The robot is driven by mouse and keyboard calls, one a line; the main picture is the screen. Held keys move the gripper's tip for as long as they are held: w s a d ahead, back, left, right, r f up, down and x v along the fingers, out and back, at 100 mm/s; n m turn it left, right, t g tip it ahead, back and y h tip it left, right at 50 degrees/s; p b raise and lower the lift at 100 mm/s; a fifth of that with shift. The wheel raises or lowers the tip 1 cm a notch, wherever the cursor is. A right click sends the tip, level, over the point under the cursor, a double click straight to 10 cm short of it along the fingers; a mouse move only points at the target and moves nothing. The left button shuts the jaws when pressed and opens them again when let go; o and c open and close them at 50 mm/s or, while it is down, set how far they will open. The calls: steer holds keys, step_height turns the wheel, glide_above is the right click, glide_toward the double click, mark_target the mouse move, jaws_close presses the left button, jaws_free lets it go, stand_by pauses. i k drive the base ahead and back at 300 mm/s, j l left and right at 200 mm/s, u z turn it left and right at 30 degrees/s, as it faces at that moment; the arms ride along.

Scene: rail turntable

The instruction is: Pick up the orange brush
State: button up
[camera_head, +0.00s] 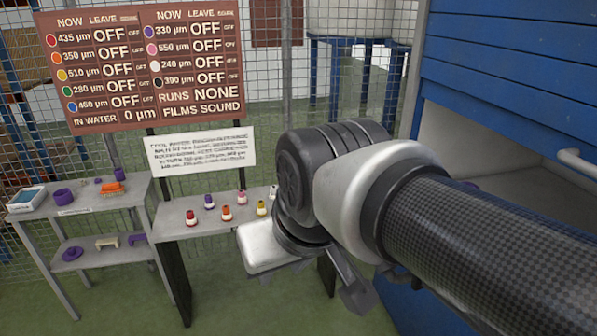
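An orange block-shaped thing (111,188), which looks like the orange brush, lies on the top of the grey shelf table at the left. A small purple piece (119,174) shows just behind it or on it; I cannot tell which. My gripper (354,290) is at the lower middle, far to the right of the orange thing and apart from it. It is partly hidden by my own wrist, and its fingers are too unclear to tell open from shut. I see nothing held in it.
The left table (130,200) also holds a purple cup (63,197) and a white-blue tray (27,199); purple and beige pieces lie on its lower shelf. Several small coloured pegs stand on the middle table (172,230). A sign board (150,112) stands behind. A blue panelled structure (520,70) is at right.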

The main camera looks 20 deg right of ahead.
mark_target(116, 188)
steer(key=k+z, duration=0.1)
steer(key=z, duration=3.5)
steer(key=j+z, duration=0.15)
steer(key=z, duration=0.2)
steer(key=u, duration=4.65)
steer(key=i+u, duration=0.35)
steer(key=i, duration=0.2)
steer(key=i+u, duration=0.35)
steer(key=i, duration=0.2)
